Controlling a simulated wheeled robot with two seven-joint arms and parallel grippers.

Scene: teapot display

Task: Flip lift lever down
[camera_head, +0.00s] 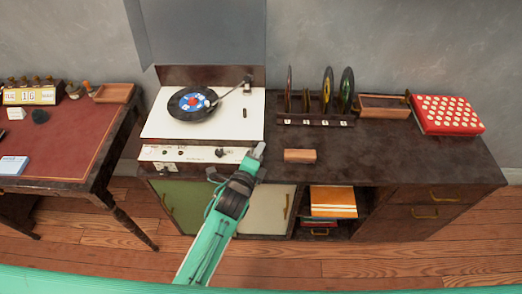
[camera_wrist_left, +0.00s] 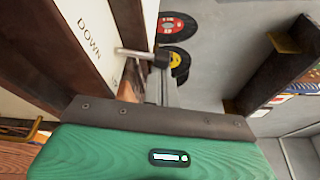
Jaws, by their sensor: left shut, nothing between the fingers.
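The lift lever (camera_wrist_left: 138,54) shows in the left wrist view as a metal rod with a dark tip, beside the printed word DOWN on a white surface. In the head view a small dark part (camera_head: 245,113) sits on the right of the white turntable deck (camera_head: 165,122); I cannot tell for certain that it is the lever. My left gripper (camera_head: 259,150) is shut and empty, at the front right corner of the turntable. In the left wrist view the lever lies ahead of the gripper mount; contact cannot be told. My right gripper is not in view.
A black record (camera_head: 180,108) lies on the platter, with the tonearm (camera_head: 232,92) over its right side. A record rack (camera_head: 308,121), a wooden block (camera_head: 300,155), a wooden tray (camera_head: 383,112) and a red box (camera_head: 446,126) stand to the right. The cabinet top between them is bare.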

